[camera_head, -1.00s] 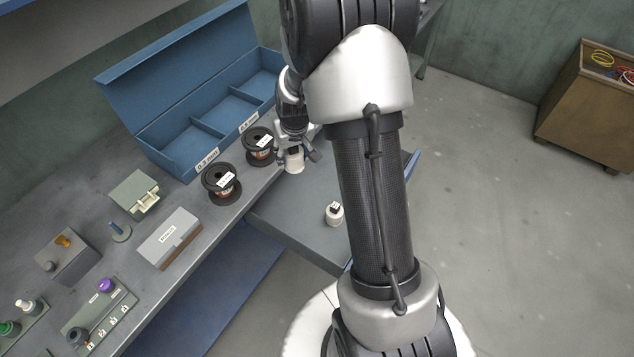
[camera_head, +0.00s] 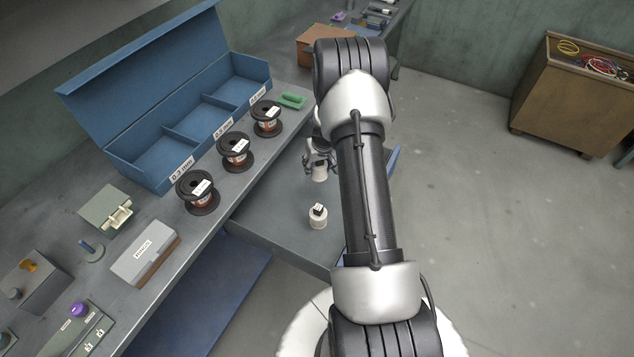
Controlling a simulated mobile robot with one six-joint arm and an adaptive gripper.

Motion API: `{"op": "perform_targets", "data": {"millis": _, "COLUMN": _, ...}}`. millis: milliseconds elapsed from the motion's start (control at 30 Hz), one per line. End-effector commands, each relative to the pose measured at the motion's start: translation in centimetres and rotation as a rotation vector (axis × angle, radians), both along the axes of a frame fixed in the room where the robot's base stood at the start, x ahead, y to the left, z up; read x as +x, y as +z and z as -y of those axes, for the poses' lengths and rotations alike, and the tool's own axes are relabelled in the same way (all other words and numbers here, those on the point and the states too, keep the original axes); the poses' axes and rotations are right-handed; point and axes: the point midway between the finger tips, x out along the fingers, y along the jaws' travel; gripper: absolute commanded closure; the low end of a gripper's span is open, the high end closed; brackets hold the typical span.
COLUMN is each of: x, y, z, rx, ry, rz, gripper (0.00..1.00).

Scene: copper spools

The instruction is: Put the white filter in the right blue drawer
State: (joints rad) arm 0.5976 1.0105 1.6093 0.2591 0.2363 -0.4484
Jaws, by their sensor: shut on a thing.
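My gripper (camera_head: 319,158) is shut on a white filter (camera_head: 319,174), a small white cylinder held upright below the fingers. It is over the far part of the open drawer (camera_head: 275,228), which has a grey inside and a blue front (camera_head: 394,160). I cannot tell whether the held filter touches the drawer floor. A second white cylinder (camera_head: 318,220) with a dark-marked top stands in the drawer, nearer to me and apart from the gripper. My arm hides part of the drawer's right side.
Three copper spools (camera_head: 235,152) stand along the bench edge before an open blue compartment box (camera_head: 130,172). A green piece (camera_head: 292,101) lies beyond them. A grey labelled box (camera_head: 144,252) is on the bench at left. A brown crate (camera_head: 570,105) stands at far right; the floor between is clear.

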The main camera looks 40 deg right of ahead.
Motion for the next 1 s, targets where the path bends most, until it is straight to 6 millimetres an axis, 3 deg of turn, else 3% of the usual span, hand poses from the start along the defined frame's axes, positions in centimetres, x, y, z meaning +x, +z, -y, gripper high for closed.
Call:
{"op": "perform_targets", "data": {"millis": 100, "x": 0.0, "y": -2.2, "z": 0.0, "rx": 0.000, "ry": -0.001, "rz": 0.000, "gripper": 0.80}}
{"op": "perform_targets", "data": {"millis": 333, "x": 0.0, "y": -3.7, "z": 0.0, "rx": 0.000, "ry": -0.001, "rz": 0.001, "gripper": 0.80}}
{"op": "perform_targets", "data": {"millis": 567, "x": 0.0, "y": -7.1, "z": 0.0, "rx": 0.000, "ry": -0.001, "rz": 0.001, "gripper": 0.80}}
{"op": "perform_targets", "data": {"millis": 1000, "x": 0.1, "y": -7.6, "z": 0.0, "rx": -0.001, "ry": 0.000, "rz": 0.002, "gripper": 0.80}}
